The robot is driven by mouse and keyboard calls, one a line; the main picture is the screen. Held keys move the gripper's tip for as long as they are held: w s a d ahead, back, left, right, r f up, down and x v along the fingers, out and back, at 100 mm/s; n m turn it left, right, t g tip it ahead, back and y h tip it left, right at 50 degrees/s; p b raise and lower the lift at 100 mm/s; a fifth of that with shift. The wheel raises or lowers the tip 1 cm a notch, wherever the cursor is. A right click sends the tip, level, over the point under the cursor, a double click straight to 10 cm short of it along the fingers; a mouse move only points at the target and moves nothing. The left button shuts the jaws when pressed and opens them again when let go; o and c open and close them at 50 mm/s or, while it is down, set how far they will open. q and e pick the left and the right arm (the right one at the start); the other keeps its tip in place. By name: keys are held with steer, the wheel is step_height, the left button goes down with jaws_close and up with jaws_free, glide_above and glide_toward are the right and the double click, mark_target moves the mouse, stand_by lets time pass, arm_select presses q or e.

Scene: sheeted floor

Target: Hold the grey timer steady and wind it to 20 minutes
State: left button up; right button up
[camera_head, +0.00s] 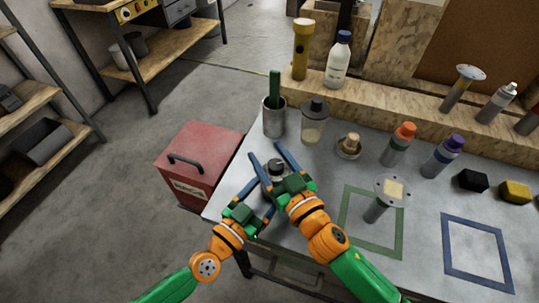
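The grey timer (277,176), with a dark knob on top, stands near the left edge of the grey table. It is partly hidden by my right gripper. My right gripper (267,152) is open, with its long blue fingers spread to either side of the timer. I cannot tell whether they touch it. My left gripper (259,197) is just left of and nearer than the right one, close to the timer. Its fingers look spread and nothing shows between them. The timer's dial marks are too small to read.
A metal cup (274,122) with a green handle, a lidded jar (313,125) and a small tan knobbed object (349,146) stand behind. A disc-topped stand (378,208) is to the right. A red box (198,160) stands beside the table's left edge.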

jaws_close()
steer(key=shift+m+t+h, duration=0.4)
steer(key=shift+m+h, duration=0.1)
steer(key=shift+h, duration=0.2)
steer(key=shift+w+d+m+t+h, duration=0.15)
steer(key=shift+m+t+h, duration=0.1)
steer(key=shift+m+h, duration=0.3)
steer(key=shift+s+d+m+t+h, duration=0.15)
steer(key=shift+m+t+h, duration=0.15)
steer(key=shift+h, duration=0.45)
steer(key=shift+w, duration=0.1)
steer(key=shift+o, duration=0.9)
jaws_free()
steer(key=shift+d, duration=0.1)
steer(key=v, duration=1.2)
steer(key=shift+r, duration=0.1)
